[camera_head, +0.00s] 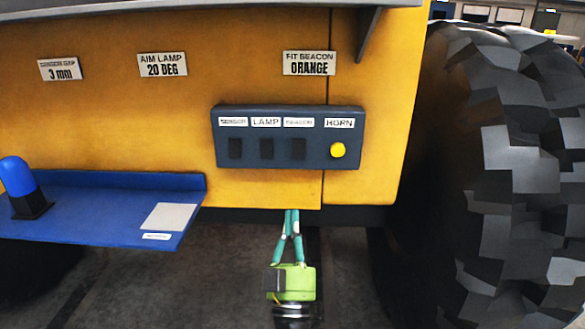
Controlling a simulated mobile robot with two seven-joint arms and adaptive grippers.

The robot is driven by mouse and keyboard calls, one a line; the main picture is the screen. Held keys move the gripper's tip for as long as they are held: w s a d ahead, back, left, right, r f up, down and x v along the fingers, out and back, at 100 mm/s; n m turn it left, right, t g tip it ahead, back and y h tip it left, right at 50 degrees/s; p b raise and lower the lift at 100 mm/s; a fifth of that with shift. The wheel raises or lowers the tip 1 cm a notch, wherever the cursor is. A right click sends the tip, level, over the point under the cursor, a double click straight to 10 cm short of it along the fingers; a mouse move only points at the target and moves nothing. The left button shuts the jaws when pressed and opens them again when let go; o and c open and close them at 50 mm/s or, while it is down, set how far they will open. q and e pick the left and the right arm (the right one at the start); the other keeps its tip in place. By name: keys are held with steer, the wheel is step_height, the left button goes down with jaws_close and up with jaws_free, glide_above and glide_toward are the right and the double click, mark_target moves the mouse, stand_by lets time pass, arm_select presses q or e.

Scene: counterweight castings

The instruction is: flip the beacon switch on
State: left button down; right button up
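The dark switch box (345,115) is mounted on the yellow machine panel. Its labels read, left to right, a blurred one, LAMP, BEACON (also blurred) and HORN. The black beacon switch (298,149) is the third one, under the BEACON label (298,122); I cannot tell which way it is tipped. My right gripper is not in view.
Two more black switches (235,149) (266,149) and a yellow horn button (338,150) share the box. A blue shelf (100,215) with a blue beacon lamp (18,182) juts out at left. A large tyre (500,170) stands at right. A grey ledge (150,15) overhangs above.

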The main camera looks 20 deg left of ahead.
arm_select(q)
steer(key=shift+d, duration=0.1)
steer(key=p, duration=0.4)
glide_toward(296, 147)
step_height(296, 147, up, 4)
steer(key=shift+w+a+f, duration=0.15)
steer(key=shift+w+a, duration=0.05)
steer(key=shift+w, duration=0.5)
steer(key=shift+w+a+f, duration=0.1)
steer(key=shift+w+a, duration=0.1)
steer(key=shift+w, duration=0.45)
steer(key=shift+w+a+f, duration=0.15)
steer(key=shift+w+a, duration=0.05)
steer(key=shift+w, duration=0.5)
